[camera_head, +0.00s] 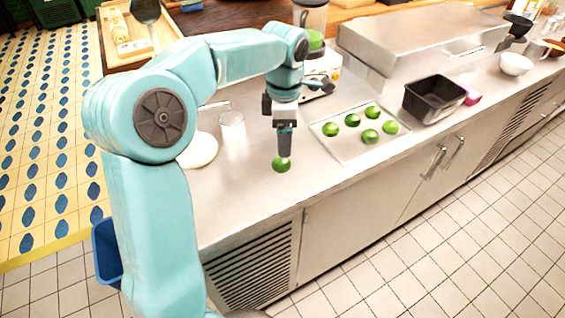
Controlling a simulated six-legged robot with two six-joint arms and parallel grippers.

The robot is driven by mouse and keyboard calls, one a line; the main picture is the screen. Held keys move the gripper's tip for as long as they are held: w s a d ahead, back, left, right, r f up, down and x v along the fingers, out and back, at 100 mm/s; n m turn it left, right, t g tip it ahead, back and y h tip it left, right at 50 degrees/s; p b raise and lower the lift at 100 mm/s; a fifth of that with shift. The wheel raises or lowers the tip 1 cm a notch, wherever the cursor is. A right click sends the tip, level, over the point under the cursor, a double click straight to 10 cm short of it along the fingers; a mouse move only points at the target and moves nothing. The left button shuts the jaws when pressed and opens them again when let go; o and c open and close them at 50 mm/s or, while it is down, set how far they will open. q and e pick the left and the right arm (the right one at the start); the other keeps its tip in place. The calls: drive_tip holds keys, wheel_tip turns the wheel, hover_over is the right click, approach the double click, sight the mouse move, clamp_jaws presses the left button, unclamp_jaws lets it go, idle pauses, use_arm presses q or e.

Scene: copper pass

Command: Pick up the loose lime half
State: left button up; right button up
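The loose lime half (281,165) is a small green piece over the steel counter, apart from the tray of limes. My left gripper (284,154) points straight down, with its fingertips right at the top of this lime half. The fingers look like one dark block from here, so I cannot tell whether they are open or shut on it. I also cannot tell whether the lime half touches the counter. My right gripper is not in view.
A shallow tray (352,157) with several green limes lies to the right. A black bin (433,97) stands beyond it. A clear glass (232,127) and a white round item (199,151) stand to the left. A juicer-like machine (322,68) is behind the gripper. The front counter is clear.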

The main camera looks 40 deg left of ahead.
sight(281, 162)
use_arm(q)
drive_tip(key=shift+f, duration=0.7)
drive_tip(key=shift+s+f, duration=0.35)
drive_tip(key=shift+f, duration=0.1)
drive_tip(key=f, duration=0.4)
drive_tip(key=shift+d, duration=0.25)
drive_tip(key=shift+s+f, duration=0.1)
drive_tip(key=shift+f, duration=0.3)
drive_tip(key=c, duration=0.8)
